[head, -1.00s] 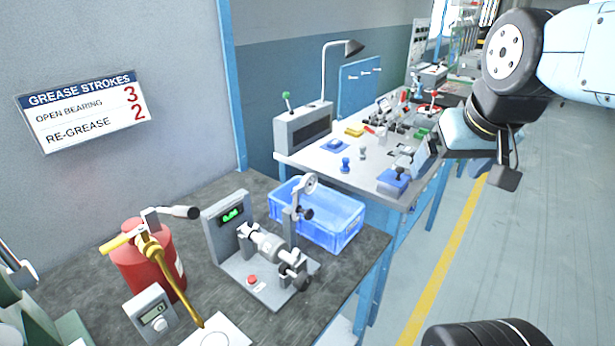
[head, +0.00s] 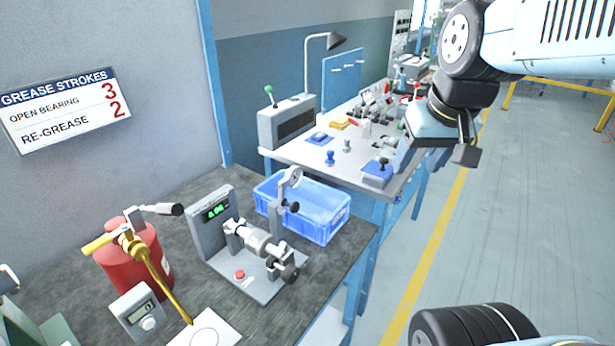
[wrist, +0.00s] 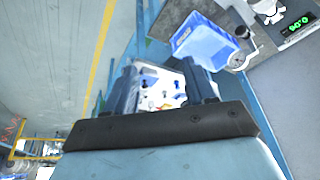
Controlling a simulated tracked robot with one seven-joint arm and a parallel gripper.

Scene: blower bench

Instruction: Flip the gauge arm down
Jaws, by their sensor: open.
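The gauge arm (head: 287,190) stands upright on the bench fixture (head: 250,255), with a round dial at its top and a black knob (head: 292,208) on its side. The fixture has a grey base, a green-lit display, a metal shaft assembly and a red button. Part of the fixture shows at the top right of the wrist view, with the gauge dial (wrist: 236,61) beside the blue bin. My gripper (head: 466,152) is raised at the right in the head view, well away from the gauge arm. In the wrist view my gripper (wrist: 162,85) is open, with nothing held between its fingers.
A blue bin (head: 335,222) sits right behind the gauge arm. A red grease canister (head: 130,268) with a brass nozzle, a small counter box (head: 142,312) and a white sheet are left of the fixture. A second bench (head: 300,152) carries many small parts. Open floor lies right.

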